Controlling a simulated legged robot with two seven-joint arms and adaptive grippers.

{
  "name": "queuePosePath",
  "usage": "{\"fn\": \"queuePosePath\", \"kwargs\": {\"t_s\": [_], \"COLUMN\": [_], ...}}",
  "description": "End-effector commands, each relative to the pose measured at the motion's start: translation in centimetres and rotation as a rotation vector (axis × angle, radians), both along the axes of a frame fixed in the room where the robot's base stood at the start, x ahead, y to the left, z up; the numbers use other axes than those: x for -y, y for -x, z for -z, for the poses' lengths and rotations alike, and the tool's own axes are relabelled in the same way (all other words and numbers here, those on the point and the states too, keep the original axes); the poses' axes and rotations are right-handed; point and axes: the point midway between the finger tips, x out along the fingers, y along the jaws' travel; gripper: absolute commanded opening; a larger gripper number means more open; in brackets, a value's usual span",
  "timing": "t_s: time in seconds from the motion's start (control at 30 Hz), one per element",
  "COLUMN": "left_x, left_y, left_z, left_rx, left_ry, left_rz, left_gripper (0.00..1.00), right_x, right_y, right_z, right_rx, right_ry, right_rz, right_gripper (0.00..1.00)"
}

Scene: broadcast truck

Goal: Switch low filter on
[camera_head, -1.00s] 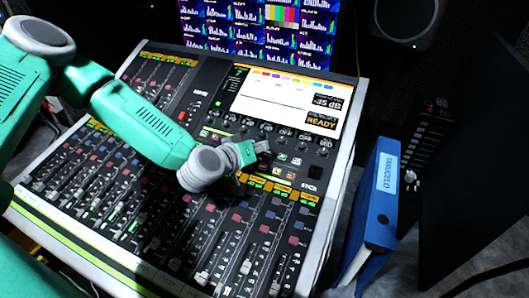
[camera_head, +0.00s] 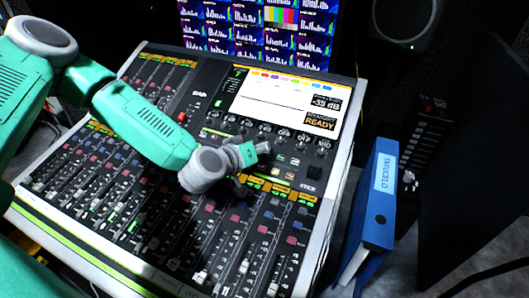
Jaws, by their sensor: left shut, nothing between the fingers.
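The mixing console (camera_head: 105,225) fills the middle of the view, with rows of faders, knobs and small buttons. Its bright screen (camera_head: 285,98) is at the upper right of the panel and reads "-35 dB" and "READY". A row of dark knobs (camera_head: 285,135) runs below the screen, with small lit buttons (camera_head: 280,160) under it. I cannot read which control is the low filter. My left gripper (camera_head: 263,148) is shut and empty, over the panel just below the knob row; I cannot tell whether it touches a control. My arm hides part of the panel. My right gripper is out of view.
A monitor (camera_head: 265,28) with several meter displays stands behind the console. A blue binder (camera_head: 376,208) stands close to the console's right side. A speaker (camera_head: 405,22) is at the top right. A black panel with sliders (camera_head: 425,145) is beyond the binder.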

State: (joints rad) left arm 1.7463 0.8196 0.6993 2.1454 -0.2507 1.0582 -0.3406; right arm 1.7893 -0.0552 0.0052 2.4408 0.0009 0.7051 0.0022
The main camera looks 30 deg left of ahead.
Motion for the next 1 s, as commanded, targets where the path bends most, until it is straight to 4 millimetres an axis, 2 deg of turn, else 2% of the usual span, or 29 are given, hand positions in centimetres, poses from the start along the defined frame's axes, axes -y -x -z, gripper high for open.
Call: {"fn": "queuePosePath", "kwargs": {"t_s": [1.0], "left_x": [0.82], "left_y": [-0.35], "left_z": [0.73], "left_rx": [0.001], "left_ry": [0.000], "left_rz": [0.001], "left_gripper": [0.00], "right_x": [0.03], "right_y": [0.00], "right_z": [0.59], "right_rx": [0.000], "right_ry": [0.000], "right_rz": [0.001], "right_gripper": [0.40]}}
